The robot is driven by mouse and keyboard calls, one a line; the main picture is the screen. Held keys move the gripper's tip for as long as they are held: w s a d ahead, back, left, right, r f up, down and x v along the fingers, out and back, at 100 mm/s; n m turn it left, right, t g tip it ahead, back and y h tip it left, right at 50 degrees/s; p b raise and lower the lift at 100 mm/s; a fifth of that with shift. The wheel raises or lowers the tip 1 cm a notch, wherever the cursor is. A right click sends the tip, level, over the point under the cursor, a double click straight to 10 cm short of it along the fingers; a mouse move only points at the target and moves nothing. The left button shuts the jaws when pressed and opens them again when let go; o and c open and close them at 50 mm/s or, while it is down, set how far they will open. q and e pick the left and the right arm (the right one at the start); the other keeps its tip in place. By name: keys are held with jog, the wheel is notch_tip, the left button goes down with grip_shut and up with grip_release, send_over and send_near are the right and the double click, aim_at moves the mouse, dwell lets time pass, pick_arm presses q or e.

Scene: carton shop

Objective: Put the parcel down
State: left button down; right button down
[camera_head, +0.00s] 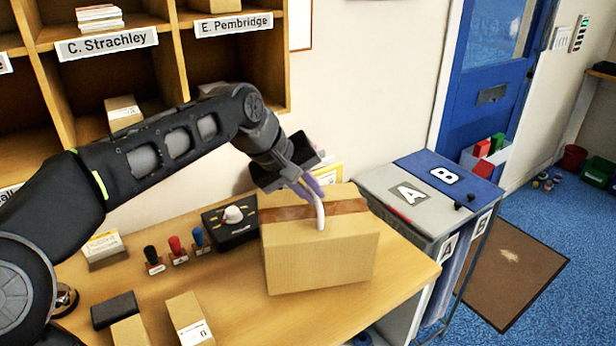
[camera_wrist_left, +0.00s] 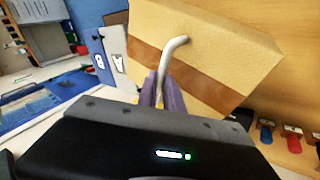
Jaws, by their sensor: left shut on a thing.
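The parcel (camera_head: 322,255) is a tan cardboard box with a brown tape band and a white handle on top. It is over the wooden counter (camera_head: 240,315), near its right end, and sits slightly askew. I cannot tell whether its underside touches the counter. My left gripper (camera_head: 313,186) is above the parcel, its purple fingers shut on the white handle. In the left wrist view the fingers (camera_wrist_left: 166,92) meet at the handle's end, with the parcel (camera_wrist_left: 200,58) beyond them. My right gripper is not in view.
A black device (camera_head: 230,229), several stamps (camera_head: 176,247) and small boxes (camera_head: 189,318) lie left of the parcel. Bins with a grey A lid (camera_head: 385,185) and blue B lid (camera_head: 470,188) stand to the right. Wooden pigeonholes (camera_head: 110,75) are behind. Counter in front of the parcel is bare.

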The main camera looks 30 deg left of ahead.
aim_at(314, 211)
pick_arm(q)
jog(key=shift+w, duration=0.1)
jog(key=shift+f, duration=1.95)
jog(key=c, duration=1.9)
grip_release()
jog(key=shift+f, duration=0.1)
jog(key=shift+c, duration=0.2)
jog(key=o, duration=0.4)
jog(key=shift+o, duration=0.2)
jog(key=shift+s, duration=0.2)
jog(key=v, duration=1.2)
jog(key=shift+b, duration=0.4)
jog(key=shift+w, duration=0.1)
